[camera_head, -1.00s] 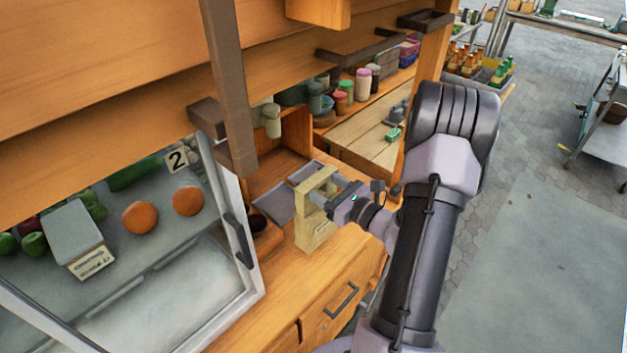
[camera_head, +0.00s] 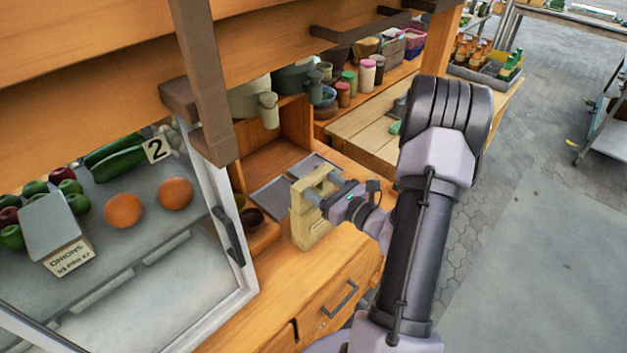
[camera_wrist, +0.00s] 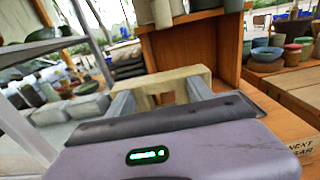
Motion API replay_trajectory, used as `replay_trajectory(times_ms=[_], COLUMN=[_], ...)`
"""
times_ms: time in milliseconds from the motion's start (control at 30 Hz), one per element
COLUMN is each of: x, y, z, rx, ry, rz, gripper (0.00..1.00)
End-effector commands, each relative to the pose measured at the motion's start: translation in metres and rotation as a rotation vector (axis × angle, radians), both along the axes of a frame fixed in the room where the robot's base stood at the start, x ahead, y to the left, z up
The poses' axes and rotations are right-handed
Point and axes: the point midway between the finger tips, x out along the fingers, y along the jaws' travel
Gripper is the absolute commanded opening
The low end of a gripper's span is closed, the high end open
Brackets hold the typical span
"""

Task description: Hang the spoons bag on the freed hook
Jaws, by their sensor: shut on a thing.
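The spoons bag (camera_head: 312,228) is a tan, block-like bag with a squared loop handle on top. It is upright above or on the wooden counter near the drawer; I cannot tell whether its base touches. My gripper (camera_head: 325,190) is shut on the bag's handle from the right side. In the wrist view the tan handle (camera_wrist: 160,82) spans between my two grey fingers, and the bag's body is hidden there. Dark hooks or brackets hang from the wooden beams above, one at the upper left (camera_head: 185,100) and one at the top (camera_head: 345,32); I cannot tell which is the freed hook.
A glass case with oranges (camera_head: 124,210) and other produce stands left of the bag. Jars (camera_head: 367,75) line the shelf behind. A dark vertical post (camera_head: 203,80) stands in front of the beams. A drawer handle (camera_head: 340,299) juts below the counter. Paved floor is open at right.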

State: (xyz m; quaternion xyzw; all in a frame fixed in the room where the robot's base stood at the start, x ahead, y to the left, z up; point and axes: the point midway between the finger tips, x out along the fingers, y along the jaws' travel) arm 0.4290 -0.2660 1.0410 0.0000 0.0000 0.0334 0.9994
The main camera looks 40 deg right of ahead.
Motion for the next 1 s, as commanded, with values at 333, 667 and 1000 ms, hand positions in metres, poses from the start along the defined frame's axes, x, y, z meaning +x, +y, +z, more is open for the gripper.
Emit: replay_trajectory(times_ms=[333, 667, 1000], x=[0.000, -0.032, -0.136], y=[0.000, -0.003, -0.009], z=[-0.002, 0.003, 0.008], rx=[0.000, 0.002, 0.001], ry=[0.000, 0.001, 0.000], rz=[0.000, -0.006, -0.008], gripper=[0.82, 0.82, 0.82])
